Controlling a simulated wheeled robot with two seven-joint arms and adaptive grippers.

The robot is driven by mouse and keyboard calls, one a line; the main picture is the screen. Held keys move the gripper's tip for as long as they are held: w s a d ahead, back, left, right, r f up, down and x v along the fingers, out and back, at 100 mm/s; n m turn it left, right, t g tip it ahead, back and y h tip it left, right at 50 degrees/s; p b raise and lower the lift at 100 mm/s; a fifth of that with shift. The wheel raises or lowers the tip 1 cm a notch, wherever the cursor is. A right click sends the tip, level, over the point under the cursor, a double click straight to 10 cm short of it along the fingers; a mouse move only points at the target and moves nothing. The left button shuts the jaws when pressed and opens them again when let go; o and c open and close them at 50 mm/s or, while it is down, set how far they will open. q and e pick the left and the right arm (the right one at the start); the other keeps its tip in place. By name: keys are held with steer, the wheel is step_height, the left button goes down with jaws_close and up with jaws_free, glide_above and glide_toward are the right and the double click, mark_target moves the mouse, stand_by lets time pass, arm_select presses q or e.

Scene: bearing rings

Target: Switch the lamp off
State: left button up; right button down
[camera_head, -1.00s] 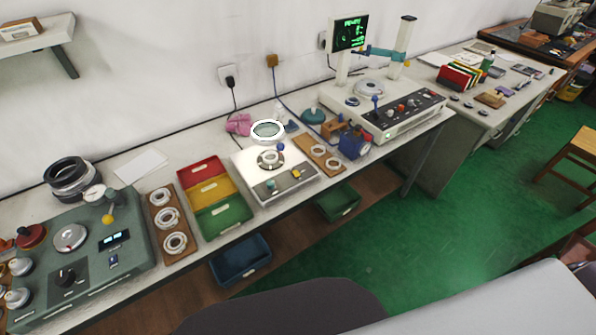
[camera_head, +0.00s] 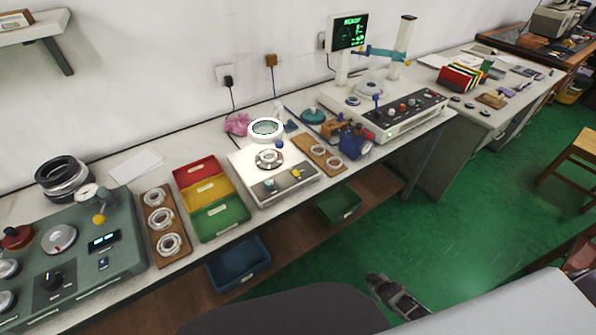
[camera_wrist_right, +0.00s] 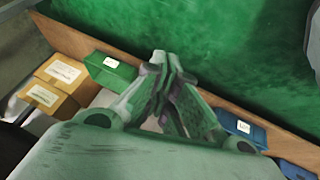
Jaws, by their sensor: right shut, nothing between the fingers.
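The lamp is a round magnifier lamp with a white ring head (camera_head: 266,129). It stands over a lit white inspection unit (camera_head: 262,190) in the middle of the bench, and a bright glow falls on the unit's top. Bearing rings (camera_head: 269,158) sit on the unit under the lamp. My right gripper (camera_head: 404,308) is low over the green floor, in front of the bench and well away from the lamp. In the right wrist view its fingers (camera_wrist_right: 160,62) meet at the tips, with nothing between them. My left gripper is not in view.
Red, yellow and green trays (camera_head: 221,217) stand left of the lamp unit. A wooden board with rings (camera_head: 319,151) and a blue device (camera_head: 354,144) are to its right. The bench's front edge lies between my gripper and the lamp. Bins (camera_head: 238,262) sit on the lower shelf.

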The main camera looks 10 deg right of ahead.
steer(key=w+a+r+n+t+y+b, duration=0.1)
steer(key=w+a+r+t, duration=0.25)
steer(key=w+r, duration=0.6)
steer(key=w+a+r+t+y, duration=0.15)
steer(key=w+a+r, duration=0.25)
steer(key=w+r, duration=0.55)
steer(key=a+r, duration=0.2)
steer(key=r, duration=0.3)
steer(key=w+a+r+t+y, duration=0.1)
steer(key=a+r, duration=0.1)
steer(key=r, duration=0.3)
steer(key=w+a+r+t+y, duration=0.1)
steer(key=a+r, duration=0.1)
steer(key=r, duration=0.3)
steer(key=shift+a+r, duration=0.2)
steer(key=shift+r, duration=0.15)
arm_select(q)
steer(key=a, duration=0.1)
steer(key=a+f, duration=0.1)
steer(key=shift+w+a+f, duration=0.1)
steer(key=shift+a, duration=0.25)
arm_select(e)
steer(key=a+r+t+y, duration=0.1)
steer(key=a+r, duration=0.2)
steer(key=r, duration=0.3)
steer(key=a+r+m+t+y, duration=0.1)
steer(key=a+r, duration=0.2)
steer(key=r, duration=0.4)
steer(key=shift+a+r, duration=0.3)
